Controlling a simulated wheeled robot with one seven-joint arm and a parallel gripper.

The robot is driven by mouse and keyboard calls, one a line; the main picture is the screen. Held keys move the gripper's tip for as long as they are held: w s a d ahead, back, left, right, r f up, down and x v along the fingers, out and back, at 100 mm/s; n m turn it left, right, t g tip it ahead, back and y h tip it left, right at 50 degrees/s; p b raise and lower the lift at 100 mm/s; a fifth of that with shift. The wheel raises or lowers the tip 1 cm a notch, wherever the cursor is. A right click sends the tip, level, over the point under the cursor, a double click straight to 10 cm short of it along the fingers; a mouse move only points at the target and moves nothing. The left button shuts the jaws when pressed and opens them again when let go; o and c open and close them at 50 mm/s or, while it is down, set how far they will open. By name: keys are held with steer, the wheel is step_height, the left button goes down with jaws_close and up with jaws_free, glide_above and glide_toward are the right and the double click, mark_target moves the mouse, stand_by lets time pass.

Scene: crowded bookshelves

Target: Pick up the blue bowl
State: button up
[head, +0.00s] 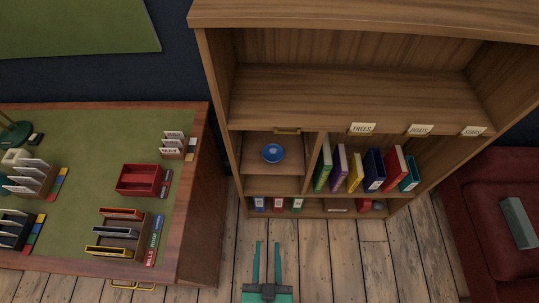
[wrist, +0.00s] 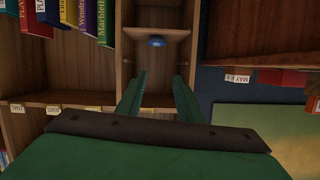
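The blue bowl (head: 272,153) sits on a small raised shelf board (head: 262,169) in the left compartment of the bookcase. It also shows in the wrist view (wrist: 156,41), which is turned upside down, beyond my fingertips. My gripper (head: 267,243) is open and empty, low in front of the bookcase over the wooden floor. In the wrist view its two green fingers (wrist: 161,74) are spread apart, with the bowl in line with the gap between them but farther away. Nothing touches the bowl.
A divider (head: 312,163) separates the bowl's compartment from several upright books (head: 355,171) on the right. Binders (head: 278,204) stand on the shelf below. A green-topped desk (head: 85,170) with trays is at left, a red armchair (head: 490,225) at right. Floor (head: 350,265) between is clear.

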steer(key=w+f+m+h, duration=0.1)
steer(key=w+f, duration=0.3)
steer(key=w, duration=0.3)
steer(key=w+f+m, duration=0.1)
steer(key=w+f, duration=0.3)
steer(key=w, duration=0.4)
steer(key=m+g+h, duration=0.1)
steer(key=m+h, duration=0.1)
steer(key=m, duration=0.1)
glide_toward(280, 158)
steer(key=w, duration=0.3)
steer(key=shift+w+d+r, duration=0.1)
steer(key=shift+d+r, duration=0.05)
steer(key=shift+d, duration=0.05)
steer(key=shift+x, duration=3.15)
steer(key=shift+d, duration=0.2)
steer(key=shift+c, duration=0.4)
jaws_close()
